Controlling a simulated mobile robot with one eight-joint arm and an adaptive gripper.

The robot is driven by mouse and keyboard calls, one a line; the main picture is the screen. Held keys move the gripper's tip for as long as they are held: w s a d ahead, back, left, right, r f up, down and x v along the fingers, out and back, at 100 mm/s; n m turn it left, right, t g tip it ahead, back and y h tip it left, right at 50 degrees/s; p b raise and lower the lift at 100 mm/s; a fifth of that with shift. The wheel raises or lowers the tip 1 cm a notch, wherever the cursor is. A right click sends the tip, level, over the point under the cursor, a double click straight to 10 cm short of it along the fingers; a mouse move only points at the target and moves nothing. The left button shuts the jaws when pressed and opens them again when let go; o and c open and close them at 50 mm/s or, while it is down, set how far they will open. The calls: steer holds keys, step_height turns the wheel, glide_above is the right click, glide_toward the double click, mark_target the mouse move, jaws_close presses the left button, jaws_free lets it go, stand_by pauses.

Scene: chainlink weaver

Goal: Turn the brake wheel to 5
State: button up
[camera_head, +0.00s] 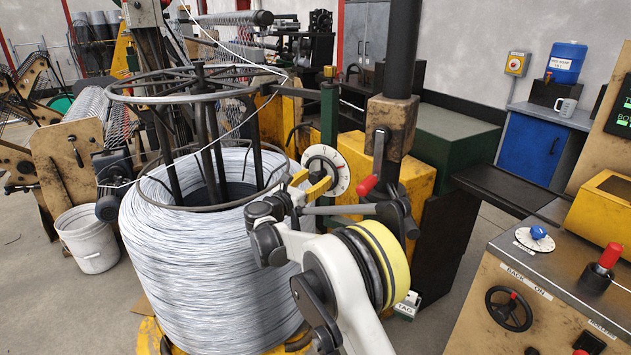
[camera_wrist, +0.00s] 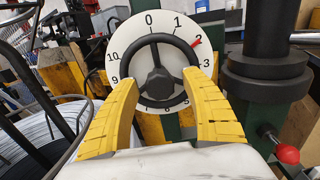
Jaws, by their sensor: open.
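The brake wheel (camera_wrist: 160,82) is a black three-spoked handwheel in front of a round white numbered dial (camera_wrist: 124,40). The dial also shows in the head view (camera_head: 341,179), partly hidden behind my gripper. A red pointer (camera_wrist: 196,42) on the wheel's upper right rim stands at about 2. The 5 is at the lower right of the dial, close to my right finger. My gripper (camera_wrist: 160,79) is open, its two yellow fingers on the left and right sides of the wheel rim. I cannot tell whether they touch it. In the head view my gripper (camera_head: 311,184) reaches the dial.
A large wire coil (camera_head: 205,260) with a metal frame stands close left of my arm. A dark post (camera_head: 396,60) and a red-knobbed lever (camera_head: 367,185) stand right of the dial. A control console (camera_head: 540,290) is at right.

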steer(key=c, duration=1.2)
steer(key=shift+m, duration=0.3)
steer(key=m+p, duration=0.1)
steer(key=m, duration=0.2)
steer(key=shift+m, duration=0.3)
steer(key=m, duration=0.4)
steer(key=shift+m+p, duration=0.3)
steer(key=m, duration=0.4)
steer(key=shift+r, duration=0.1)
steer(key=m+p, duration=0.1)
steer(key=m, duration=0.3)
steer(key=shift+a+m, duration=0.1)
steer(key=shift+m, duration=0.3)
